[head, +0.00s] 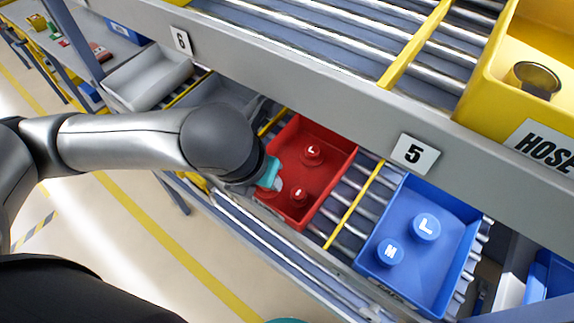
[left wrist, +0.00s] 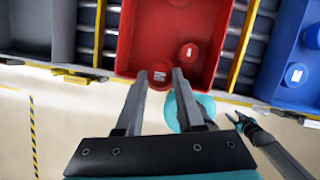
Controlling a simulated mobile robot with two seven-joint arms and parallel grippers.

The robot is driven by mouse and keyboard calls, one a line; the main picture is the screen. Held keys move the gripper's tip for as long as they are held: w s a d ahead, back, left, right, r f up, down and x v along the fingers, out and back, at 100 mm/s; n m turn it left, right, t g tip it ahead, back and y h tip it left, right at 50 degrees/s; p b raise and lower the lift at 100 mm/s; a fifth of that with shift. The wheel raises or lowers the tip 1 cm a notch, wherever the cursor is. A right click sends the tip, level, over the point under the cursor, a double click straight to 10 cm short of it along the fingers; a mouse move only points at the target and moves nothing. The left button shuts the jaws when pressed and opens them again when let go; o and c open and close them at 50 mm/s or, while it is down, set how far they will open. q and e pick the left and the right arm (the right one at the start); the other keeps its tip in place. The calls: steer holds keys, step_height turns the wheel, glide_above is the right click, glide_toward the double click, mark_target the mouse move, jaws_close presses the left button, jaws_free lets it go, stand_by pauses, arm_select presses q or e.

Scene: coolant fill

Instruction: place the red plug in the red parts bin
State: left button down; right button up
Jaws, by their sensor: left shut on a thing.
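The red parts bin (head: 340,172) sits on the lower roller shelf and also shows in the left wrist view (left wrist: 205,18). My left gripper (head: 274,184) is over the bin's near left edge in the head view. In the left wrist view its fingers (left wrist: 162,78) are shut on a red plug (left wrist: 160,73) with a white mark. That plug appears at the bin's front end; whether it touches the bin, I cannot tell. Two other red plugs (head: 313,153) (head: 298,194) stand inside the bin. A dark and teal arm end, likely my right gripper (left wrist: 236,118), shows small; its jaws are unclear.
A blue bin (head: 460,225) with two blue plugs stands to the right of the red bin. Grey bins (head: 150,75) stand to the left. The upper shelf rail (head: 290,85) and a yellow hose bin (head: 495,75) overhang behind. Open floor lies in front.

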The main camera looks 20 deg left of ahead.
arm_select(q)
steer(key=shift+w+d+f+b, duration=0.1)
steer(key=shift+w+f+b, duration=0.4)
steer(key=shift+b, duration=0.75)
steer(key=shift+w+d+f+b, duration=0.1)
steer(key=shift+w+f+b, duration=0.15)
steer(key=shift+w+b, duration=0.7)
steer(key=shift+w+f+b, duration=0.3)
steer(key=shift+f+b, duration=0.1)
steer(key=shift+b, duration=1.1)
steer(key=shift+w+f, duration=0.2)
steer(key=shift+w, duration=0.35)
steer(key=shift+w+f, duration=0.15)
steer(key=shift+w, duration=0.4)
steer(key=shift+w+d+f, duration=0.15)
steer(key=shift+w+f, duration=0.25)
steer(key=shift+w, duration=0.4)
steer(key=shift+w+d+f, duration=0.1)
steer(key=shift+w+f, duration=1)
steer(key=shift+w, duration=0.25)
steer(key=c, duration=0.5)
jaws_free()
steer(key=shift+r, duration=0.1)
